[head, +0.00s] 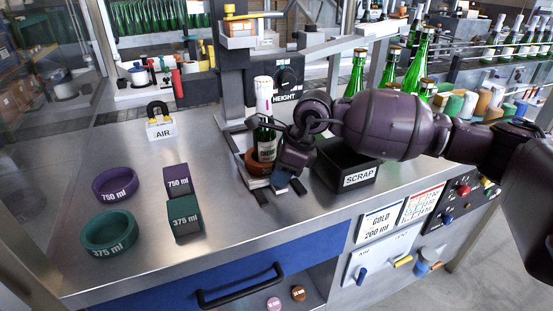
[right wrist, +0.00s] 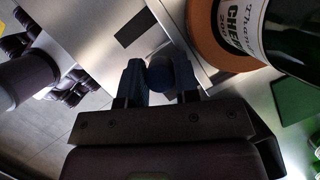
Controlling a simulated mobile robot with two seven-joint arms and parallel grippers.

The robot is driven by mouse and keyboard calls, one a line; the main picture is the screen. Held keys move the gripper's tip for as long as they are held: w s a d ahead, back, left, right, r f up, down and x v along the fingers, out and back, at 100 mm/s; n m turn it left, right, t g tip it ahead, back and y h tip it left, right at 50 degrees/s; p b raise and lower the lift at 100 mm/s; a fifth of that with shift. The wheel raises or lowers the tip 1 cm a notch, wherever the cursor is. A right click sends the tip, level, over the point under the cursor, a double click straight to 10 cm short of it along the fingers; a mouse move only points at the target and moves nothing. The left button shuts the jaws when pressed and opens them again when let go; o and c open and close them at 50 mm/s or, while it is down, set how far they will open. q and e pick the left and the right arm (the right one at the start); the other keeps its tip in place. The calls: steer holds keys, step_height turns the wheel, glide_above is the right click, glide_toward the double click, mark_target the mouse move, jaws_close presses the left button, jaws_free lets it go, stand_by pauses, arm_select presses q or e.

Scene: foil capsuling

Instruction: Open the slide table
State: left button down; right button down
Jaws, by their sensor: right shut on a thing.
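The slide table (head: 257,183) is a small metal plate low on the steel bench, in front of the dark press column. A green bottle (head: 266,141) with a white neck stands upright on it in a brown ring holder (head: 252,164). My right gripper (head: 282,184) is down at the slide's front edge, right of the bottle. In the right wrist view, my right gripper (right wrist: 160,78) is shut on a dark round knob (right wrist: 160,73) at the slide's edge. The bottle (right wrist: 285,35) and ring holder (right wrist: 205,35) are just beside it. My left gripper is not in view.
A black SCRAP bin (head: 345,180) stands right of the slide, close to my right arm. Purple and teal rings (head: 108,231) and blocks (head: 184,217) lie at left. Steel surface in front of the slide is clear. A blue drawer (head: 190,290) is below.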

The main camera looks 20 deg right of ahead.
steer(key=shift+s+d+p, duration=0.1)
steer(key=shift+s+p, duration=0.35)
steer(key=shift+s, duration=0.9)
steer(key=c, duration=1.1)
jaws_free()
steer(key=shift+c, duration=0.2)
steer(key=shift+r, duration=0.1)
steer(key=v, duration=1)
steer(key=shift+d+r+p, duration=0.2)
steer(key=shift+r+p, duration=0.1)
steer(key=shift+p, duration=0.1)
steer(key=shift+s+a, duration=0.1)
steer(key=shift+s, duration=0.1)
